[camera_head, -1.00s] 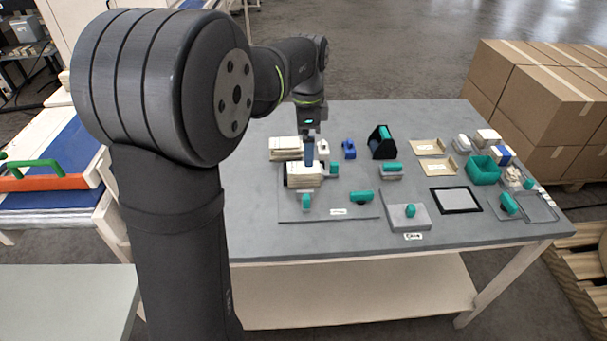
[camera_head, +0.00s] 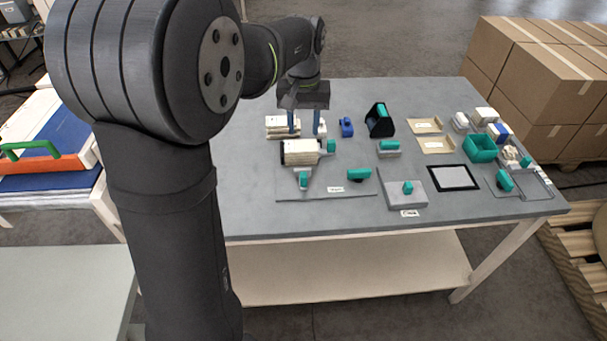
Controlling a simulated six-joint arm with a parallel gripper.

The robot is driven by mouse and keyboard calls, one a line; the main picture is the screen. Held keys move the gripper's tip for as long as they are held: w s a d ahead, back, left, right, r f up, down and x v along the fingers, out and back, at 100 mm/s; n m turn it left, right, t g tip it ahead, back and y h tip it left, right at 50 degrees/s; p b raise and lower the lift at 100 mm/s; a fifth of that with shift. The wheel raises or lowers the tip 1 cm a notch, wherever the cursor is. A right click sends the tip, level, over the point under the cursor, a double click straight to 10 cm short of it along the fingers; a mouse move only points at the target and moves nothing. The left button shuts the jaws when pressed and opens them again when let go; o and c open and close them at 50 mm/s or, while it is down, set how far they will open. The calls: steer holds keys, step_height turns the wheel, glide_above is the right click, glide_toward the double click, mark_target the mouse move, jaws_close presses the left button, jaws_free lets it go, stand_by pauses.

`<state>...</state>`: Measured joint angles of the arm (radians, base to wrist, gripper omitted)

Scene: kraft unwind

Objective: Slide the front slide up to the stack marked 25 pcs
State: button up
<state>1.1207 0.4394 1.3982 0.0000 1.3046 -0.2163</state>
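A pale stack (camera_head: 300,154) of flat pieces lies on a grey plate (camera_head: 325,192) at the left of the table. A slide with a teal grip (camera_head: 303,180) stands at the stack's front side; whether it touches the stack is too small to tell. Another teal-gripped slide (camera_head: 331,146) is at the stack's right side. A white label (camera_head: 335,189) is on the plate's front edge, its print too small to read. My gripper (camera_head: 304,135) is above and behind the stack, pointing down, its two blue fingers apart with nothing between them.
A second pale stack (camera_head: 277,121) lies behind the first. A blue part (camera_head: 346,127), a black holder (camera_head: 379,120) and a grey block with a teal knob (camera_head: 408,188) stand to the right. A teal bin (camera_head: 481,148) is farther right. Another teal grip (camera_head: 359,174) lies on the plate.

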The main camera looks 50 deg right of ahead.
steer(key=n, duration=0.1)
glide_toward(303, 175)
step_height(303, 175, down, 10)
steer(key=shift+d+f, duration=0.1)
stand_by(0.4)
